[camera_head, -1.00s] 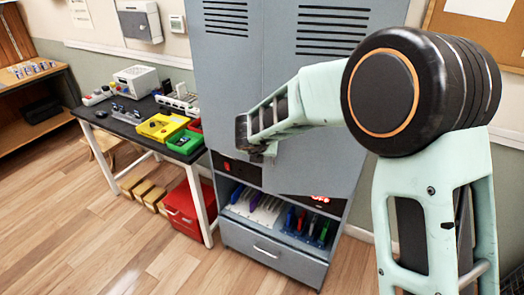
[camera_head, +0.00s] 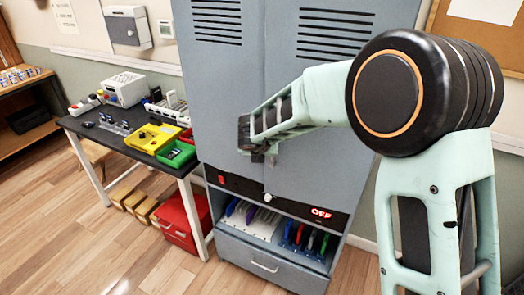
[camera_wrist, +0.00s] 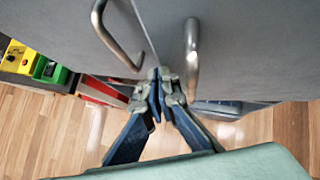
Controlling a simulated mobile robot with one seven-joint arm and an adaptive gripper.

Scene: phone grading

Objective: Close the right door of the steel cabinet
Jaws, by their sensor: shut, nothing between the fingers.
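The steel cabinet is grey with slotted vents. Its left door (camera_head: 218,95) looks shut. Its right door (camera_head: 315,170) is close to the cabinet front, and I cannot tell whether it is fully flush. My gripper (camera_head: 262,152) is at the front of the doors, near the seam, and my arm hides part of the right door. In the wrist view the shut fingertips (camera_wrist: 156,100) are below and between two bar handles, the left door's handle (camera_wrist: 115,38) and the right door's handle (camera_wrist: 191,58). Nothing is held. Whether the fingers touch the door is unclear.
Below the doors are a black panel with a red lit sign (camera_head: 321,213), an open shelf with coloured items, and a drawer (camera_head: 262,263). A black-topped table (camera_head: 105,140) with yellow and green bins stands at left, a red box (camera_head: 180,225) under it. The wooden floor in front is clear.

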